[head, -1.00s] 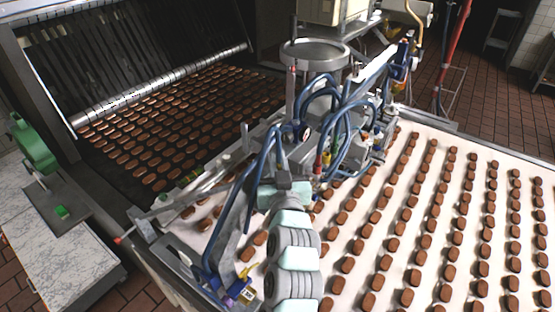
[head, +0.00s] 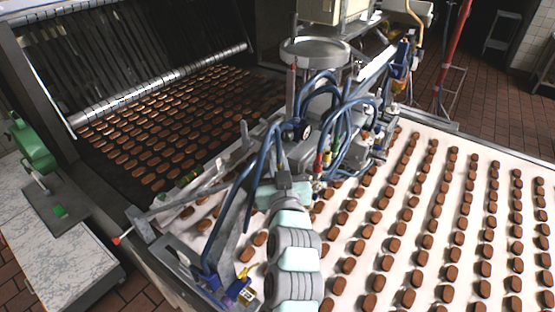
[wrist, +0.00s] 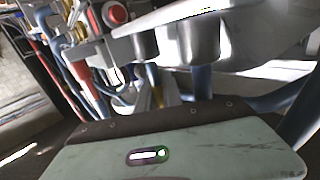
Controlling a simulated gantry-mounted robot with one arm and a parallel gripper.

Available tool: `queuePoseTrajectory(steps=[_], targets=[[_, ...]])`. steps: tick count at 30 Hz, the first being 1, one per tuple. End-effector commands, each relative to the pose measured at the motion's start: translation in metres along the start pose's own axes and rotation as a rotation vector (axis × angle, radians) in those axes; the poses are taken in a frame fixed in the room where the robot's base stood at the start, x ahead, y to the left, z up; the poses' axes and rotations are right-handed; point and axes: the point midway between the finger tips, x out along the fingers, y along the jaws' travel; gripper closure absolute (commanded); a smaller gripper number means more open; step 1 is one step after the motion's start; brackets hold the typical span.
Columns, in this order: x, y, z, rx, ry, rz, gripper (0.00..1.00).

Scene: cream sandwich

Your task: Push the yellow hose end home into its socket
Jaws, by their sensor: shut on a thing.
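My gripper (wrist: 145,100) is at the end of my mint-and-grey arm, in among the blue hoses of the depositing machine. In the wrist view its fingers are shut on a small yellow piece, which looks like the yellow hose end (wrist: 157,96); only a part of it shows. In the head view the fingertips are mostly hidden by my wrist and the hoses. I cannot make out the socket, or how far the hose end sits in it.
Blue hoses (head: 268,150) loop close around my arm. A red fitting (head: 318,163) is just beyond my wrist; a round hopper (head: 315,50) stands above. Rows of chocolate pieces lie on the white belt (head: 433,290) at right. A yellow-and-blue part (head: 243,284) is at the lower left.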

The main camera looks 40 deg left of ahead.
Motion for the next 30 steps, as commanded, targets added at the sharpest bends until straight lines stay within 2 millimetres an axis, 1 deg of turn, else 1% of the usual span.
queuePoseTrajectory(steps=[18, 25, 30], targets=[[0.0, 0.0, 0.017, 0.0, -0.001, 0.0, 1.0], [0.0, 0.0, 0.013, 0.0, -0.002, 0.0, 1.0], [0.0, 0.0, 0.006, 0.0, 0.0, 0.0, 1.0]])
